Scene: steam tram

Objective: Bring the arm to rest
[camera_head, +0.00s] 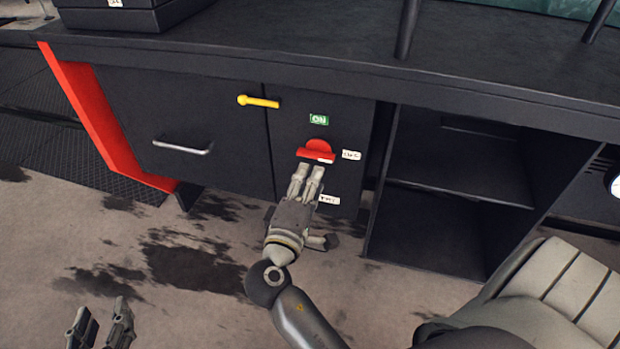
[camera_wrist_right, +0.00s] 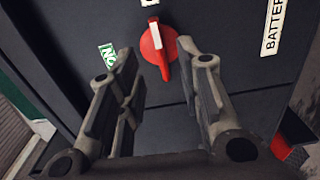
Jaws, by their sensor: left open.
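A red rotary switch (camera_head: 316,150) sits on the dark cabinet front; its handle lies sideways and its white mark is at the right end, toward a small white label (camera_head: 351,155). A green ON label (camera_head: 318,119) is above it. My right gripper (camera_head: 307,170) is just below the switch. In the right wrist view the right gripper's fingers (camera_wrist_right: 155,52) are apart, with the red switch (camera_wrist_right: 168,62) showing beyond and between them; I cannot tell whether they touch it. My left gripper (camera_head: 100,312) is open and empty low at the left, over the floor.
A yellow handle (camera_head: 258,101) and a metal drawer pull (camera_head: 182,147) stick out from the cabinet left of the switch. The desk top (camera_head: 300,50) overhangs above. Open shelves (camera_head: 455,165) and a seat (camera_head: 560,290) are at the right.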

